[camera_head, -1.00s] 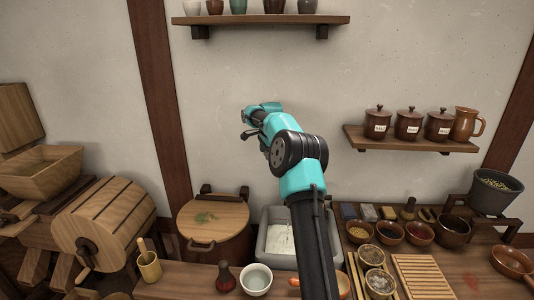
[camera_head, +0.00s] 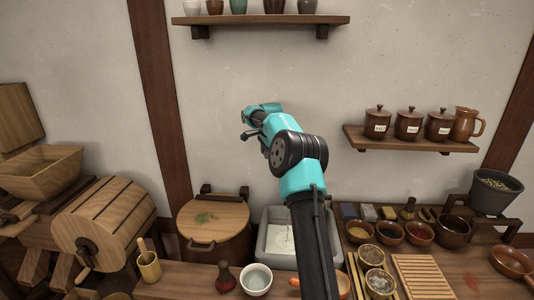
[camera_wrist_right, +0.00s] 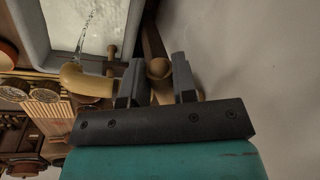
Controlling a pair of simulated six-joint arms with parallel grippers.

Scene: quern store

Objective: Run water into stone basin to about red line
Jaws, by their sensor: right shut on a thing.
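The grey stone basin (camera_head: 262,252) stands behind the counter's edge, partly hidden by my right arm. Pale water (camera_head: 277,240) shows in it. In the right wrist view a tan spout (camera_wrist_right: 85,82) pours a thin stream of water (camera_wrist_right: 84,36) into the basin, whose rim (camera_wrist_right: 93,66) shows at top left. My right gripper (camera_wrist_right: 160,78) is shut on a round wooden tap knob (camera_wrist_right: 158,68) beside the spout. In the head view the spout and knob are hidden. I cannot make out the red line. My left gripper is not in view.
A lidded wooden tub (camera_head: 213,222) stands left of the basin. Several small bowls and a slatted board (camera_head: 424,277) crowd the right. A shelf (camera_head: 410,143) with jars hangs on the wall.

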